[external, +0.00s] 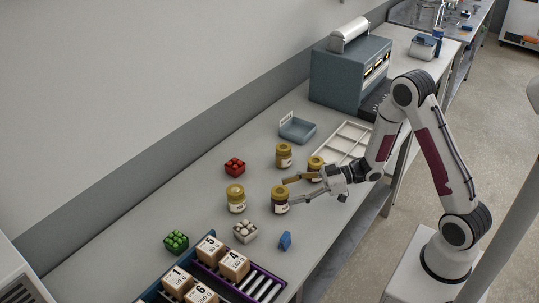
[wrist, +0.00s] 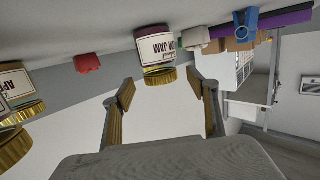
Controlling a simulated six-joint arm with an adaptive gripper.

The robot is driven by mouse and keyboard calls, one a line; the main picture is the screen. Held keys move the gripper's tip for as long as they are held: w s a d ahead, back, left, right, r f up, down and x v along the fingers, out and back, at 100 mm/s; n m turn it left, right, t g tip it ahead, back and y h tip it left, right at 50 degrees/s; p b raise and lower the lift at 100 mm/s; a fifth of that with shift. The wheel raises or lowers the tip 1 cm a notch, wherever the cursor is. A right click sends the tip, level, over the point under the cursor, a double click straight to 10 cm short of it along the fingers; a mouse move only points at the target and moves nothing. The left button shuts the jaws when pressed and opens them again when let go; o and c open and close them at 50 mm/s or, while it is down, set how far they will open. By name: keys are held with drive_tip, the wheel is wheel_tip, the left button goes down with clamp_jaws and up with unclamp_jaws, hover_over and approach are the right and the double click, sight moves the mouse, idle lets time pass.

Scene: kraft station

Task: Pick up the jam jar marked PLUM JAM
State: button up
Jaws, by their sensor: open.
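Several jam jars with gold lids stand on the grey bench. One with dark contents (external: 280,206) stands right at my gripper (external: 289,192). In the wrist view this jar (wrist: 157,48) appears upside down, just beyond and between my fingertips (wrist: 162,88). Its label shows JAM, but the word before it is hard to read. My gripper is open and empty, its fingers reaching level toward the jar. Another jar (external: 237,200) stands to the left, and two more, one behind (external: 284,155) and one right (external: 315,164), stand near. Two jars show at the wrist view's left edge, one partly cut off (wrist: 18,120).
A divided white tray (external: 345,142) lies to the right. A crate with cardboard boxes (external: 234,264) is at the front.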

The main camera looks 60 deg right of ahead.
sight(280, 191)
drive_tip(key=shift+x, duration=2.15)
drive_tip(key=shift+r, duration=0.15)
drive_tip(key=c, duration=1.5)
